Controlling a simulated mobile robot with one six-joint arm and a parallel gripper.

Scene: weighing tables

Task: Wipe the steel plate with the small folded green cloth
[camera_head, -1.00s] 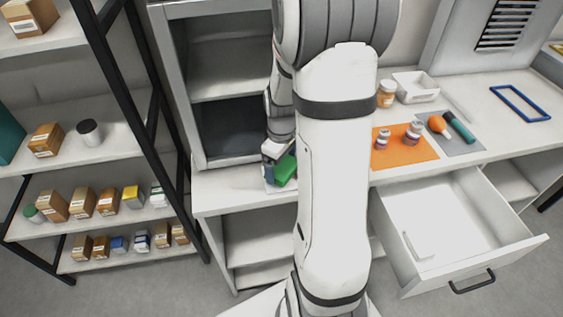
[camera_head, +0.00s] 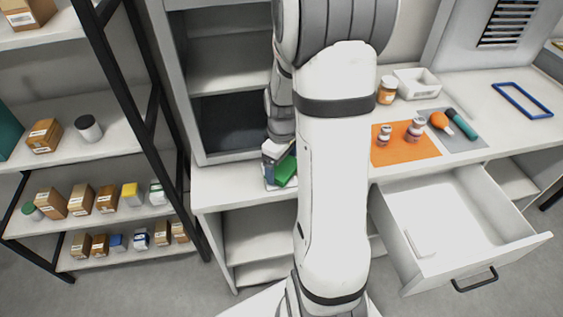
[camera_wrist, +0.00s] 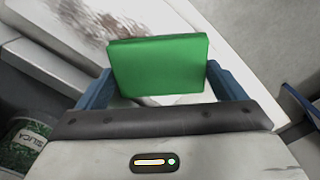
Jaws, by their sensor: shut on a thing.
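My gripper (camera_wrist: 160,82) is shut on the folded green cloth (camera_wrist: 160,66), which stands upright between its blue fingers in the wrist view. Beyond the cloth lies a pale flat plate (camera_wrist: 178,18) with a reddish-brown smear (camera_wrist: 105,22) on it. I cannot tell whether the cloth touches the plate. In the head view my gripper (camera_head: 276,160) and the green cloth (camera_head: 286,172) are over the left end of the white table; my arm hides much around them. Only a sliver of the plate (camera_head: 268,186) shows there.
In the head view an orange mat (camera_head: 400,153) bears small bottles. A grey mat (camera_head: 462,143) with tools lies beside it. An open drawer (camera_head: 450,215) juts out at the right. A shelf rack (camera_head: 100,175) stands left.

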